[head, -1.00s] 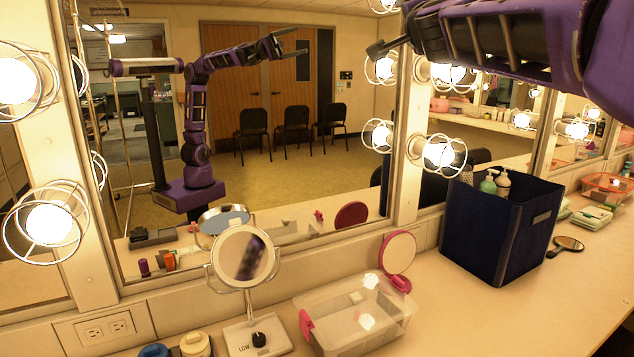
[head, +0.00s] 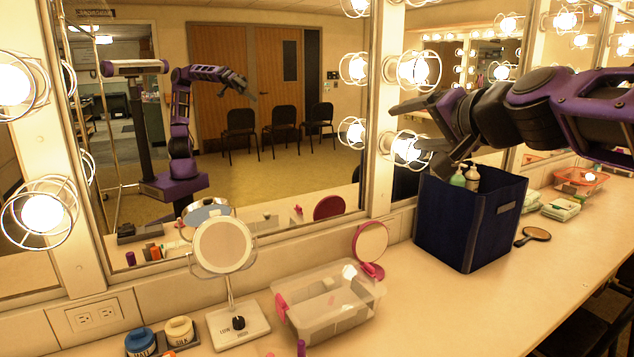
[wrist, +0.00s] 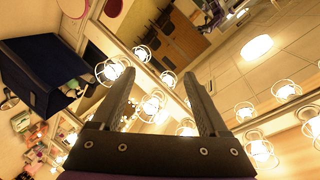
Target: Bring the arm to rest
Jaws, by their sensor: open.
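My gripper (head: 421,134) is in the air at the right of the head view, in front of the mirror and above the left edge of the dark blue bin. Its jaws are open, point left and hold nothing. In the wrist view my gripper (wrist: 166,92) shows two spread black fingers with only bulbs and mirror beyond. My purple arm comes in from the right edge. Its reflection shows in the mirror (head: 300,165).
The dark blue bin (head: 447,225) holds pump bottles and stands below my gripper. A clear plastic box (head: 330,318), a round stand mirror (head: 224,246), and a pink mirror (head: 371,242) stand to its left. Caged bulbs (head: 418,70) line the mirror frame. The counter front (head: 420,310) is clear.

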